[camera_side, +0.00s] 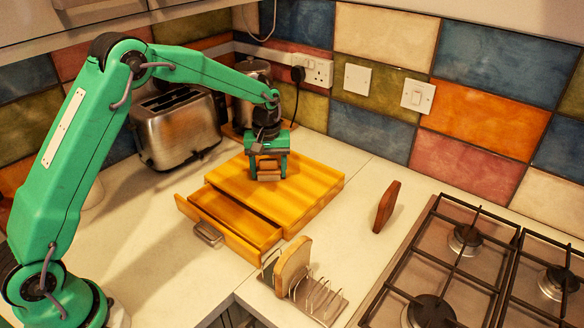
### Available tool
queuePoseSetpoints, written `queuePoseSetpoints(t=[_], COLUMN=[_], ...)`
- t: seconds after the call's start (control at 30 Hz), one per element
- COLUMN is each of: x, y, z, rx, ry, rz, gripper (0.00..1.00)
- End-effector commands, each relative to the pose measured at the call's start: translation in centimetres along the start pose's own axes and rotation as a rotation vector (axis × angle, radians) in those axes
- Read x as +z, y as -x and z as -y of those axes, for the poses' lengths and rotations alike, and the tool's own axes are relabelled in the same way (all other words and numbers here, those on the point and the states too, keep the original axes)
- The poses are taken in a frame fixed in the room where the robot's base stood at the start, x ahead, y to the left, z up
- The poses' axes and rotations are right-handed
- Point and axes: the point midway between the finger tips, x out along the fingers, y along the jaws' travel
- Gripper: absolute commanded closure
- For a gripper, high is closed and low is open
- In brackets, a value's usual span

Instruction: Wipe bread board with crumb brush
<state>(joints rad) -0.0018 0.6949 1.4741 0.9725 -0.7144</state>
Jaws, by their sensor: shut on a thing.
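The bread board (315,180) is a yellow-brown striped wooden slab on the counter, with a drawer (240,224) pulled out at its front left. My green gripper (267,176) points down over the back middle part of the board. It is shut on a small brown block-like thing, which I take for the crumb brush (266,164). The brush is low at the board's surface; I cannot tell whether it touches. The fingers hide part of it. No crumbs can be made out on the board.
A steel toaster (176,130) and a kettle (246,94) stand behind left. A toast rack (318,300) with a bread slice (293,265) is in front. A brown wooden piece (386,207) stands upright to the right, before the gas hob (470,270). Counter at front left is clear.

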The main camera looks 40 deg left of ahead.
Motion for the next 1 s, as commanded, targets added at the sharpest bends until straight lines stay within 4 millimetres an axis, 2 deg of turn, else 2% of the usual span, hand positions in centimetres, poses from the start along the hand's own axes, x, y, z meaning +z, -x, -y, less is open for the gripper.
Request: queuePoseSetpoints(t=[0.63,0.8,1.0], x=[3.9,2.6,1.4], y=[0.0,-0.1,0.0], z=[-4.5,-5.5,-3.9], rx=[-0.001,0.0,0.0], ry=[-0.002,0.0,0.003], rz=[0.001,0.0,0.0], gripper=[0.59,0.59,0.59])
